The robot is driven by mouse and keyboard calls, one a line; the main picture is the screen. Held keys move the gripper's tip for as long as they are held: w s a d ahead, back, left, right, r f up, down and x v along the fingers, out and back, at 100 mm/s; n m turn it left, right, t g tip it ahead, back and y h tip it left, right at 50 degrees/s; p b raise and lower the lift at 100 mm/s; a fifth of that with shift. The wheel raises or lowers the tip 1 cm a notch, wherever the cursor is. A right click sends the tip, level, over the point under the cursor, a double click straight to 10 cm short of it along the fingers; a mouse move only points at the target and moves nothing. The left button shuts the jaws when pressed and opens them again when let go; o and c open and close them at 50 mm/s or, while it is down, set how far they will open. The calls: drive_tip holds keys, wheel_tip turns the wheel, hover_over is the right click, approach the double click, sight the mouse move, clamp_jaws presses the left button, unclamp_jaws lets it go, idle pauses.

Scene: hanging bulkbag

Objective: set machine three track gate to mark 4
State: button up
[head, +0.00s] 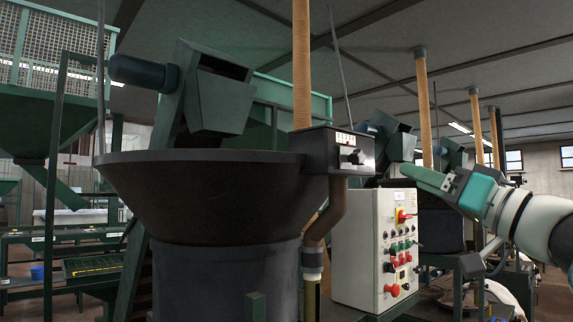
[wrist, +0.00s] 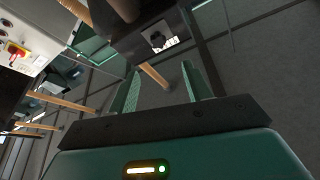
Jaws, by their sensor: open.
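A dark track gate box (head: 340,150) sits on the right rim of a large dark bowl (head: 200,185). Its front has a small white scale strip and a dark knob (head: 350,156); the marks are too small to read. No machine number is legible. In the wrist view the box (wrist: 180,22) appears at the top, its knob and white label (wrist: 158,40) ahead of the fingers. My gripper (head: 425,178) is to the right of the box, apart from it. In the wrist view its green fingers (wrist: 162,82) are spread with nothing between them.
A white control panel (head: 375,245) with buttons and a red-yellow switch stands below and right of the box. A brown pipe (head: 326,222) runs down under the box. An orange hose (head: 302,65) rises behind it. More machines stand behind my arm.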

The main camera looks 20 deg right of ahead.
sight(361, 159)
drive_tip(key=x, duration=1.2)
drive_tip(key=shift+w+f, duration=0.25)
drive_tip(key=shift+f, duration=0.1)
drive_tip(key=shift+s, duration=0.15)
